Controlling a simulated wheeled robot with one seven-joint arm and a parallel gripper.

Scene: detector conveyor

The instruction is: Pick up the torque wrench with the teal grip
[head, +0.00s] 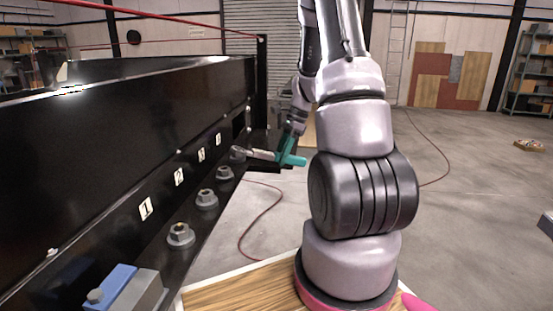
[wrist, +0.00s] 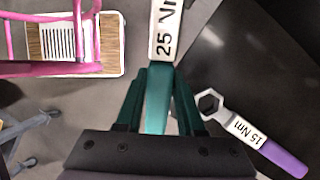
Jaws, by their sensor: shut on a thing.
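The torque wrench with the teal grip (wrist: 157,110) is marked 25 Nm and lies between my gripper's fingers (wrist: 160,76). In the head view the wrench (head: 292,159) is held roughly level at the far end of the black rail, its metal head pointing left. My gripper (head: 290,146) is shut on the teal grip from above. In the wrist view the wrench looks nearer the camera than the surface beneath; its head is cut off by the top edge. A second wrench with a purple grip (wrist: 285,157), marked 15 Nm, lies to the right on a dark surface.
A black conveyor frame (head: 110,130) runs along the left, with numbered plates and several large bolts (head: 181,236) on its ledge. A blue and grey block (head: 125,288) sits at the near left. Red cables (head: 262,212) lie on the floor. Open floor (head: 480,220) spreads to the right.

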